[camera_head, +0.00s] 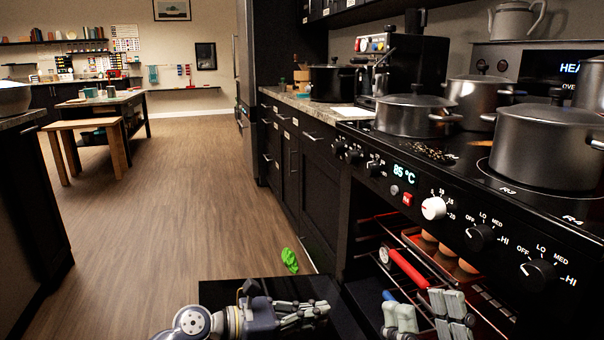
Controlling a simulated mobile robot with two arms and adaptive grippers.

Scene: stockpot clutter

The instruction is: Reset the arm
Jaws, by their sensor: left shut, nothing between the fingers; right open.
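My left gripper (305,315) is at the bottom middle of the head view, its arm coming in from the left. Its grey fingers lie together with nothing between them, over a dark flat surface. My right gripper (428,315) is at the bottom right, in front of the open compartment under the stove. Its two grey fingers stand apart, pointing up, and I see nothing held between them. The rest of the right arm is out of view below.
Lidded pots (417,113) and a larger stockpot (546,146) stand on the stove. The compartment below holds racks, a red-handled item (408,267) and brown round items (447,252). A green crumpled thing (290,260) lies on the floor. The wooden floor (185,210) at left is clear.

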